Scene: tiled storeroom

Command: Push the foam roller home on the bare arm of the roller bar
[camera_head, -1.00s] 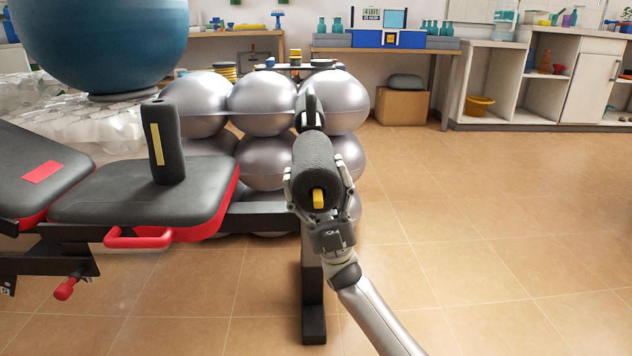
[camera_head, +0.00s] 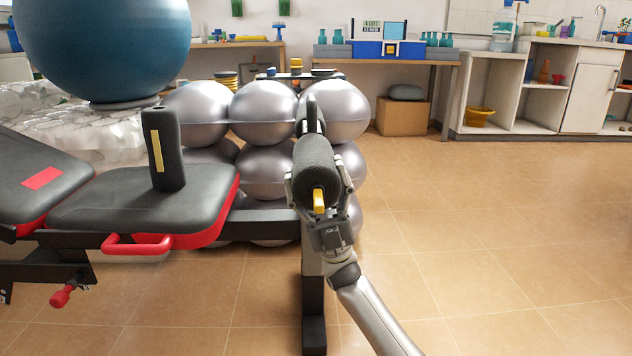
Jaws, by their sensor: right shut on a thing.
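The dark grey foam roller (camera_head: 315,160) sits around the bare arm of the roller bar and points away from me. My right gripper (camera_head: 319,190) is shut on the roller's near part, with fingers on both sides. My left gripper is not in view.
The black and red bench (camera_head: 130,205) is at the left, with a dark padded piece with a yellow stripe (camera_head: 163,150) upright on it. Silver balls (camera_head: 262,110) are stacked behind the bar. The bench's post (camera_head: 314,290) stands below. The tiled floor at right is clear.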

